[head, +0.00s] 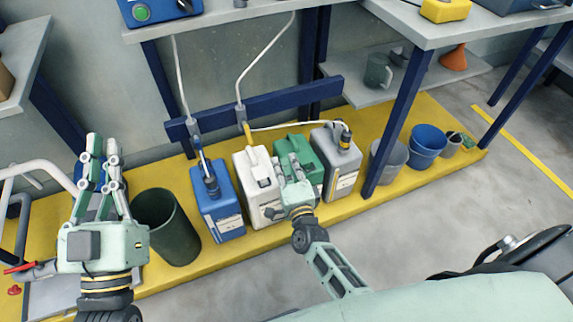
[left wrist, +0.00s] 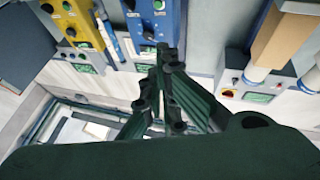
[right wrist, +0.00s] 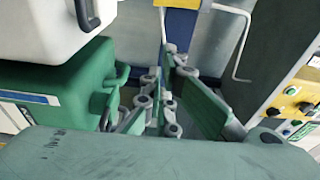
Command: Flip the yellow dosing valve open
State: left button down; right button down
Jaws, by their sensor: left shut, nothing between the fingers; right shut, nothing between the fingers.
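The yellow dosing valve's lever (head: 247,134) shows in the head view as a small yellow bar at the dark blue rail (head: 290,107), just above the white canister (head: 245,162). The lever slants downward; its exact setting is too small to tell. My right gripper (head: 291,163) is shut and empty over the white and green canisters, below and right of the lever, apart from it. It also shows shut in the right wrist view (right wrist: 165,75). My left gripper (head: 102,143) is shut and empty at the left, far from the valve.
A blue canister (head: 215,205), green canister (head: 303,155) and grey canister (head: 341,165) stand on the yellow platform (head: 360,206). A dark bin (head: 167,225) stands left of them. A blue table leg (head: 397,125) rises at the right. White hoses hang above the rail.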

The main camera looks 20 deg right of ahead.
pick_arm(q)
jog(key=shift+w+f+g+y, duration=0.2)
jog(key=shift+f+g, duration=0.05)
jog(key=shift+f, duration=0.2)
jog(key=shift+w+f+g+y, duration=0.15)
jog(key=shift+f+g+y, duration=0.1)
jog(key=shift+f, duration=0.2)
